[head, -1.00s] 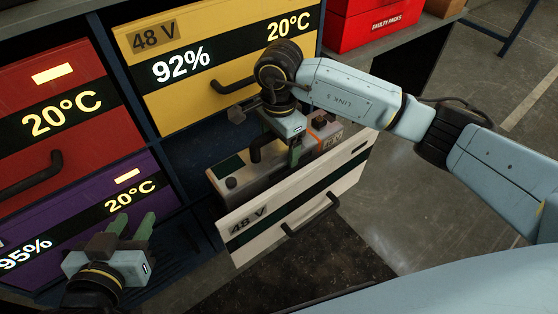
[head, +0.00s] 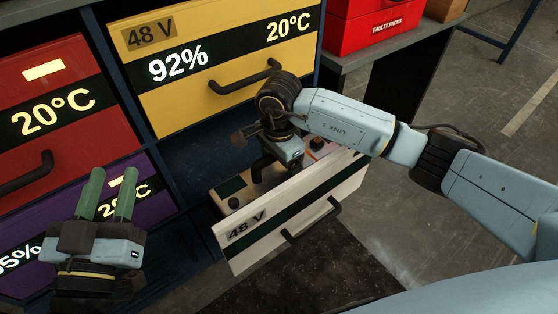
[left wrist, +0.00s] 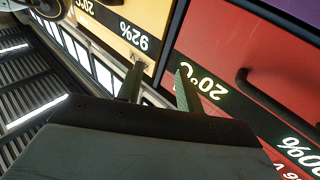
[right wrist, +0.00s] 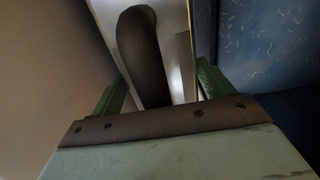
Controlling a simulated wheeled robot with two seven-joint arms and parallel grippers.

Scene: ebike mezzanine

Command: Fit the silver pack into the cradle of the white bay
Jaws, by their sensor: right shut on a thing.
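The white bay (head: 300,212) is a pulled-out drawer with a 48 V label and a black front handle. The silver pack (head: 221,189) sits low behind its front panel, its top showing a dark green panel, a black knob and a raised black handle (head: 259,165). My right gripper (head: 285,166) reaches down over the pack, its fingertips hidden in the head view. The cradle and the pack's underside are hidden. My left gripper (head: 107,196) is open and empty before the purple bay.
The closed yellow bay (head: 220,80) with its protruding handle is just above my right gripper. Red (head: 60,100) and purple (head: 150,190) bays are at left. A red faulty-packs box (head: 375,28) stands on the counter at back right. Open floor lies to the right.

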